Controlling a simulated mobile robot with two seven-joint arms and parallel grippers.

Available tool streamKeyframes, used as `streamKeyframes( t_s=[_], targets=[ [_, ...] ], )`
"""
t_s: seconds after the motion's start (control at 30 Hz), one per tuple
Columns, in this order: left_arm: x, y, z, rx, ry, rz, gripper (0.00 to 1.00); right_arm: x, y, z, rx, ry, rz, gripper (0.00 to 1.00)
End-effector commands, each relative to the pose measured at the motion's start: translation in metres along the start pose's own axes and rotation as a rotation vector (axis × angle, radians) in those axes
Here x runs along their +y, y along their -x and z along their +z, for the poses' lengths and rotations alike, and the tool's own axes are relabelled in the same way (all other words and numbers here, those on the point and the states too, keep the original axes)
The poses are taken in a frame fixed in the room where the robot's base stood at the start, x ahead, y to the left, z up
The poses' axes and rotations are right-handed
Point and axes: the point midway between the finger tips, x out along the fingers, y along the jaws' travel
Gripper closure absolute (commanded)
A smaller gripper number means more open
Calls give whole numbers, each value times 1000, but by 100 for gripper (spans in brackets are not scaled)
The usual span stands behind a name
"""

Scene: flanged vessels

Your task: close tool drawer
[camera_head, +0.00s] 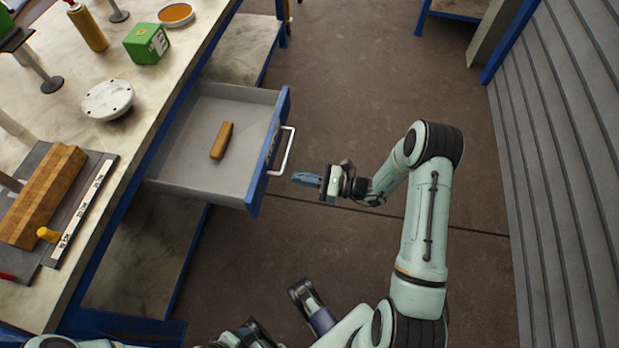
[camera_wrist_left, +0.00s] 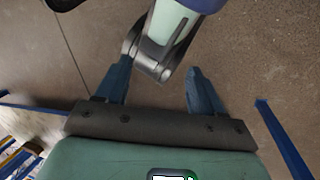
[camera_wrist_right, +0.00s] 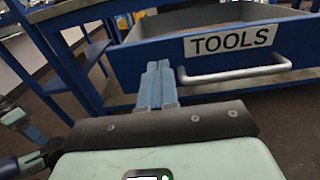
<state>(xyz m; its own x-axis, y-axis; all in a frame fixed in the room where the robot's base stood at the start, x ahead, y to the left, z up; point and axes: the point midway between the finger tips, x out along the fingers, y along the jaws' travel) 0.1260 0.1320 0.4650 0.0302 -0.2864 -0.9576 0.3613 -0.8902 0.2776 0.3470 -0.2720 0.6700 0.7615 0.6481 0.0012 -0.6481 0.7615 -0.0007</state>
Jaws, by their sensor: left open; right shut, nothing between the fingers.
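The tool drawer (camera_head: 190,175) is pulled out from the workbench, with a blue front and grey inside. A brown block (camera_head: 221,141) lies in it. Its silver handle (camera_head: 284,152) is on the front's outer face. In the right wrist view the drawer front (camera_wrist_right: 145,63) carries a "TOOLS" label (camera_wrist_right: 230,40), with the handle (camera_wrist_right: 235,73) below it. My right gripper (camera_head: 298,178) is shut and empty, just outside the front and near the handle's lower end in the head view; contact is not clear. My left gripper (camera_wrist_left: 155,90) is open and empty, above the floor.
The workbench top (camera_head: 125,75) holds a green box (camera_head: 147,43), a white round flange (camera_head: 108,99), an orange-filled dish (camera_head: 176,14), a bottle (camera_head: 87,27) and a wooden block (camera_head: 42,195). Open floor (camera_head: 350,90) lies right of the drawer. A grey slatted wall (camera_head: 570,150) stands far right.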

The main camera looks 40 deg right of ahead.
Motion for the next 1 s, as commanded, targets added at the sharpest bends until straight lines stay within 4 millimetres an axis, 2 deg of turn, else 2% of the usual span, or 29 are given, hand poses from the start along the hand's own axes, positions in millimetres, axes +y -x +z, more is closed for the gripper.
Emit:
streamKeyframes(
  t_s=[0.03, 0.2, 0.4, 0.6, 1.0],
  targets=[
    [-1, -2, -2, 6, 1, 0, 32, 1, -13, 0, -3, 1, 5, 100],
    [-2, -6, -9, 24, 2, -1, 32, 1, -48, -1, -2, -1, 4, 100],
    [-4, -10, -16, 42, 4, -2, 32, 1, -76, -2, 0, 0, 2, 100],
    [-5, -11, -18, 50, 5, -2, 32, 1, -87, -1, 0, 0, 2, 100],
    [-5, -11, -19, 51, 4, -2, 32, 1, -89, -1, 1, 0, 2, 100]
  ],
)
